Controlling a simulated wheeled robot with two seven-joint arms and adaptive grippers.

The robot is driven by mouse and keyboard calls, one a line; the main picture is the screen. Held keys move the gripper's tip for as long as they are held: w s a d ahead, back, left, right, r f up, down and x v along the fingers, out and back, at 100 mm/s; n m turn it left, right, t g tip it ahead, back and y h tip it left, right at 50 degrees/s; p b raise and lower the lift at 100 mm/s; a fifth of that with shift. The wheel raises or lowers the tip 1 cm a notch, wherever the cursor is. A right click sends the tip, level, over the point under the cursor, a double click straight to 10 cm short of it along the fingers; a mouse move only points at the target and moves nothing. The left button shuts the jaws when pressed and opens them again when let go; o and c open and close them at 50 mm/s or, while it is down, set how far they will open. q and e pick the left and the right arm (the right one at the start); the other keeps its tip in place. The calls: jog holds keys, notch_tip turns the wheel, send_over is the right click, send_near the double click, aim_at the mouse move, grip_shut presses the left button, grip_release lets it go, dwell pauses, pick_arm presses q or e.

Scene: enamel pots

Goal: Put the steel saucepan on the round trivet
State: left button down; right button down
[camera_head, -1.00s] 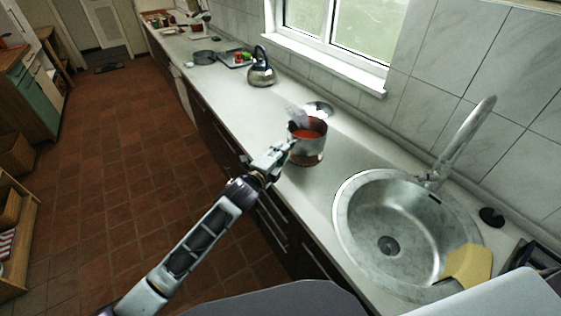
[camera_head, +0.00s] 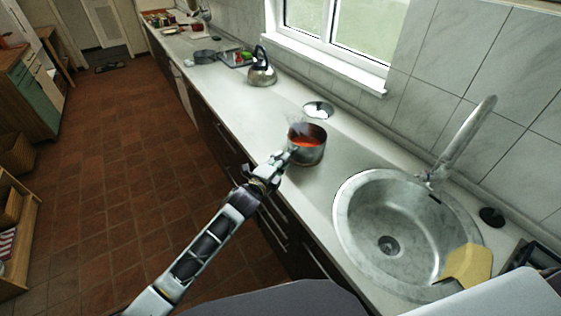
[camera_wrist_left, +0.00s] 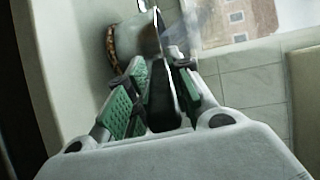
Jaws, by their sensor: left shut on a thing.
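The steel saucepan (camera_head: 309,155), with red contents, stands upright over the counter left of the sink. It also shows in the wrist view (camera_wrist_left: 136,35). The round trivet (camera_wrist_left: 112,50) shows as a brown edge directly beneath the pan in the wrist view; in the head view the pan hides it. I cannot tell for sure whether the pan touches it. My left gripper (camera_head: 282,160) is shut on the pan's dark handle (camera_wrist_left: 163,98), at the pan's near left side. My right gripper is not in view.
The round sink (camera_head: 350,215) with its tap (camera_head: 462,140) is to the right, with a yellow cloth (camera_head: 467,266) at its edge. A small dish (camera_head: 318,109) lies behind the pan. A kettle (camera_head: 262,72) stands farther back. The counter between kettle and pan is clear.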

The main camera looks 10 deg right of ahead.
pick_arm(q)
jog(key=shift+r, duration=0.1)
jog(key=c, duration=1.3)
grip_release()
jog(key=shift+f, duration=0.2)
jog(key=shift+a+r, duration=0.1)
jog(key=shift+r, duration=0.05)
jog(key=shift+b+v, duration=0.35)
jog(key=shift+v, duration=5.65)
